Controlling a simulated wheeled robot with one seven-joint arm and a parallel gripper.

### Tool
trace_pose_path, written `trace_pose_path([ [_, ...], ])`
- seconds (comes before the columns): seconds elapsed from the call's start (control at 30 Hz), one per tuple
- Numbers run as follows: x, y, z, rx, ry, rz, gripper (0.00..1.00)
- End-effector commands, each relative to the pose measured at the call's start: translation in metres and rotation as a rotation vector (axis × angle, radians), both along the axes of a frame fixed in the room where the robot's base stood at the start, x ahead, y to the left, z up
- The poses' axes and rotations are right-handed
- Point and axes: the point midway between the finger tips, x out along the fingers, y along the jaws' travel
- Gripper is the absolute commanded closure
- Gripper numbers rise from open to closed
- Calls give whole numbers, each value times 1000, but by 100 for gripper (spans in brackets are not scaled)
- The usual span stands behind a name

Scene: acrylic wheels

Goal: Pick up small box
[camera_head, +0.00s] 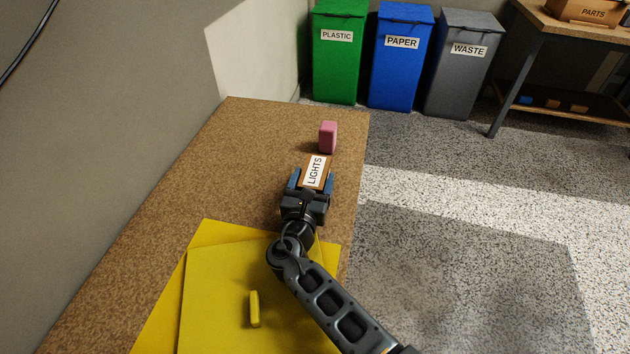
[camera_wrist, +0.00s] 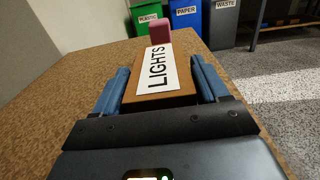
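The small box is a brown cardboard box (camera_head: 326,183) with a white LIGHTS label on top. It lies near the right edge of the brown table, and in the wrist view the box (camera_wrist: 160,98) is straight ahead. My gripper (camera_head: 310,180) has its two blue fingers on either side of the box's near part. In the wrist view the gripper (camera_wrist: 161,85) appears open, with narrow gaps between fingers and box sides. The box's underside is hidden.
A pink block (camera_head: 328,137) stands just beyond the box on the table (camera_head: 180,190). Yellow sheets (camera_head: 215,290) with a small yellow piece (camera_head: 254,309) lie nearer. Green (camera_head: 337,60), blue (camera_head: 398,65) and grey (camera_head: 462,70) bins stand past the table. A workbench (camera_head: 560,30) is at right.

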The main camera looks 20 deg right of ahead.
Motion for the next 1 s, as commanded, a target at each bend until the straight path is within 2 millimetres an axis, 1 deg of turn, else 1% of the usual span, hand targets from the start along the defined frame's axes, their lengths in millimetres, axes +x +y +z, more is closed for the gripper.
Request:
trace_pose_path([
  [0.03,0,0,0,0,0,0,32],
  [0.07,0,0,0,0,0,0,35],
  [0.47,0,0,0,0,0,0,73],
  [0.77,0,0,3,0,-1,0,74],
  [0.87,0,0,9,0,-3,0,74],
  [1.0,0,0,27,1,-4,0,74],
])
